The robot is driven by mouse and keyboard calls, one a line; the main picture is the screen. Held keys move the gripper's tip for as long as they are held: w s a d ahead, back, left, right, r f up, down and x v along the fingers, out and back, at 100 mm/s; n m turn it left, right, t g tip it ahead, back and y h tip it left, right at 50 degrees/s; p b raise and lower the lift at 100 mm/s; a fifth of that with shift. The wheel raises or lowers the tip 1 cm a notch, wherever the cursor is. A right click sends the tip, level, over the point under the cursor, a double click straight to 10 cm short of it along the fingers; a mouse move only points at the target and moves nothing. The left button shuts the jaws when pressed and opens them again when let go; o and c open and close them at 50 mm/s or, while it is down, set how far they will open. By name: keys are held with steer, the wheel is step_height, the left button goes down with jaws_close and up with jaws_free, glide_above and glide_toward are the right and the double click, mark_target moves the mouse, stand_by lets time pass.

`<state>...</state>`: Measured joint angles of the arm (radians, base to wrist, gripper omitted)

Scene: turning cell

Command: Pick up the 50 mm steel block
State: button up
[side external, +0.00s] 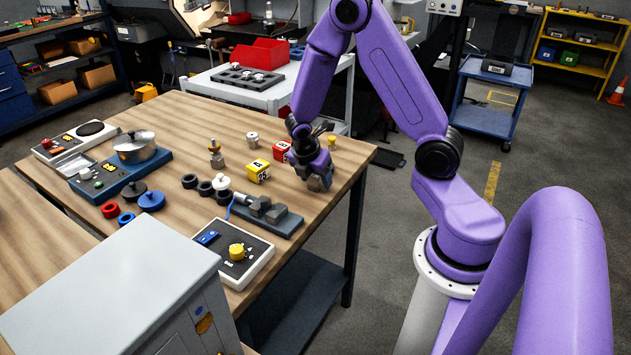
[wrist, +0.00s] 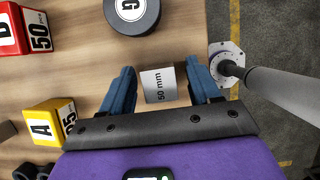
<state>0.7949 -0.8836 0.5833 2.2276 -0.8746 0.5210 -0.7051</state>
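The steel block (wrist: 160,86), a light grey cube labelled "50 mm", sits on the wooden table in the wrist view. My gripper (wrist: 160,67) is over it with its two blue fingers spread, one on the left and one on the right of the block. A narrow gap shows between each finger and the block. In the side external view my gripper (side external: 318,181) is low near the table's right edge, and it largely hides the block there.
A yellow cube (wrist: 46,122), a red cube (wrist: 30,30) and a dark round piece (wrist: 132,12) marked G stand near the block. A vise (side external: 266,209) and a panel with a yellow knob (side external: 236,251) are in front. The table's edge is close on the right.

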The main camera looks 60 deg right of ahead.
jaws_close()
steer(key=shift+r, duration=0.1)
steer(key=shift+w+r, duration=0.1)
steer(key=shift+r, duration=0.6)
steer(key=s+a+r, duration=0.5)
steer(key=s+r, duration=0.6)
steer(key=s, duration=0.2)
steer(key=shift+s+r, duration=0.15)
steer(key=shift+r, duration=0.05)
